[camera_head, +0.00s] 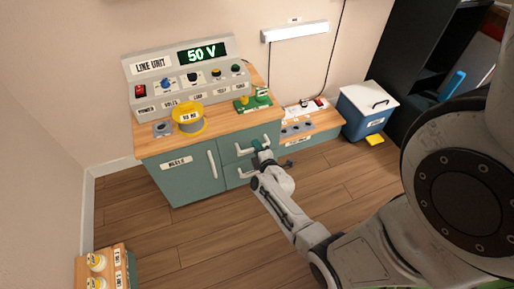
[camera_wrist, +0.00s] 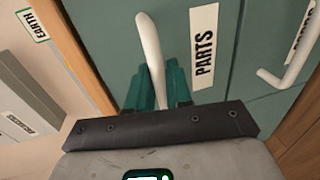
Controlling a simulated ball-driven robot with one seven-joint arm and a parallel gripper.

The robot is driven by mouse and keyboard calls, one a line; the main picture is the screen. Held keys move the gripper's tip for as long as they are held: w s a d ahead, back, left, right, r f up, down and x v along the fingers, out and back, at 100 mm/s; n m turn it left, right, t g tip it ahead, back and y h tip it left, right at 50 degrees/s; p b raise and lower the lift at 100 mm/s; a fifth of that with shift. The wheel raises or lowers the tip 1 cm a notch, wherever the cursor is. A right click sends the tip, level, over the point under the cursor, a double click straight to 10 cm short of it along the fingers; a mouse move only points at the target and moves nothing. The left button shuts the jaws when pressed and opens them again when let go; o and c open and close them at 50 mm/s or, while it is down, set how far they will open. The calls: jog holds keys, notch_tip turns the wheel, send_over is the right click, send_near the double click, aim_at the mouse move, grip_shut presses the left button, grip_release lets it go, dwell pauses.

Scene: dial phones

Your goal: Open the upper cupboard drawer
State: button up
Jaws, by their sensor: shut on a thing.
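The teal cupboard (camera_head: 190,178) stands against the wall under a wooden top. Its upper drawer (camera_head: 228,153) is on the right side, just below the top. In the wrist view the drawer front (camera_wrist: 235,45) carries a "PARTS" label (camera_wrist: 203,45). Its white handle (camera_wrist: 149,45) runs between the teal fingers of my gripper (camera_wrist: 157,82). My gripper is shut on this handle; the head view shows it at the drawer front (camera_head: 257,146). The fingers hide part of the handle. The drawer looks about flush with the cupboard.
The lower drawer's handle (camera_wrist: 290,70) is close beside, with a partly cut-off label. A "REELS" door with a white handle (camera_head: 212,164) is left of the drawers. A blue box (camera_head: 365,120) stands to the right. The wooden floor (camera_head: 190,235) in front is clear.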

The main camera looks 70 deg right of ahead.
grip_shut()
jog(key=shift+s+a, duration=0.1)
jog(key=f+p+v, duration=0.2)
jog(key=p+v, duration=0.1)
jog(key=v, duration=1)
jog(key=s+f+p+v, duration=0.1)
jog(key=f+p+v, duration=0.2)
jog(key=v, duration=1)
jog(key=shift+a+f+p, duration=0.2)
jog(key=shift+a+p, duration=0.15)
jog(key=shift+p, duration=0.05)
jog(key=o, duration=0.6)
grip_release()
jog(key=shift+c, duration=0.2)
jog(key=v, duration=1)
jog(key=shift+s+a+p, duration=0.25)
jog(key=shift+p, duration=0.2)
